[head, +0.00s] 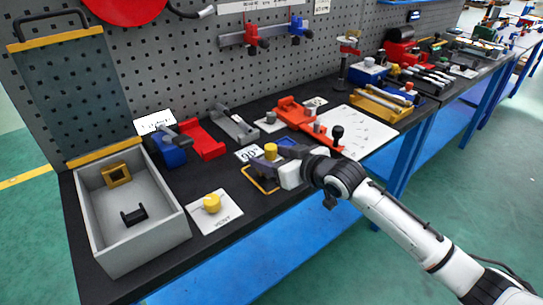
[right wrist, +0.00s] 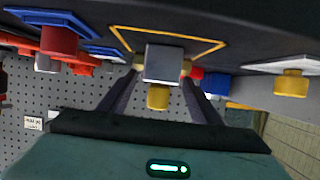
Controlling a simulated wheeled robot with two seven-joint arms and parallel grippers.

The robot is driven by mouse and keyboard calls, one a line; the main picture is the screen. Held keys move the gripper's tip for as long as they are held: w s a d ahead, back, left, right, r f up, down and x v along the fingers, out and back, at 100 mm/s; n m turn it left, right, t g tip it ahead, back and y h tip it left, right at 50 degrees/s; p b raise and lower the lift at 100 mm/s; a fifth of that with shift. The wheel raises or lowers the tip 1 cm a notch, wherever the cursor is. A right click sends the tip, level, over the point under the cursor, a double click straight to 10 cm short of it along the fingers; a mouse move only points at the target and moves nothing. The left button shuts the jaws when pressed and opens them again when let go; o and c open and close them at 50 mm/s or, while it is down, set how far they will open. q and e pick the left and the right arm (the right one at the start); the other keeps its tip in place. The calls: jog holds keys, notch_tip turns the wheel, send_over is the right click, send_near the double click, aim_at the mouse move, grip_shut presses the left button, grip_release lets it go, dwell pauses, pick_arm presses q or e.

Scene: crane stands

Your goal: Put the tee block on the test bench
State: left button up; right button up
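The block between my right fingers has a grey square body (right wrist: 163,63) and yellow round stubs; I take it as the tee block. Its yellow top stub (head: 271,151) shows in the head view. My right gripper (head: 274,166) reaches in from the right, low over the bench. In the right wrist view, the gripper (right wrist: 161,75) has one finger at each side stub and appears shut on the block. A yellow outlined square (right wrist: 205,46) is on the bench by the block, also in the head view (head: 258,187). I cannot tell whether the block touches the bench. My left gripper is not in view.
A grey bin (head: 178,235) with a yellow block and a black clip stands at the left. A white card with a yellow knob (head: 212,203) lies in front. Red and blue fixtures (head: 203,140), an orange fixture (head: 296,112) and a white plate (head: 365,138) stand around. A pegboard rises behind.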

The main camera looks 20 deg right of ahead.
jog(key=shift+r, duration=0.2)
jog(key=v, duration=1.1)
jog(key=s+a+f+m+g+h, duration=0.1)
jog(key=s+a+f+g, duration=0.1)
jog(key=s+f, duration=1.1)
jog(key=s+a+f+m+g+h, duration=0.1)
jog(key=s+a+f+g, duration=0.1)
jog(key=s+f, duration=1.1)
notch_tip(320, 180, down, 5)
jog(key=shift+a+f, duration=0.1)
jog(key=shift+a, duration=0.55)
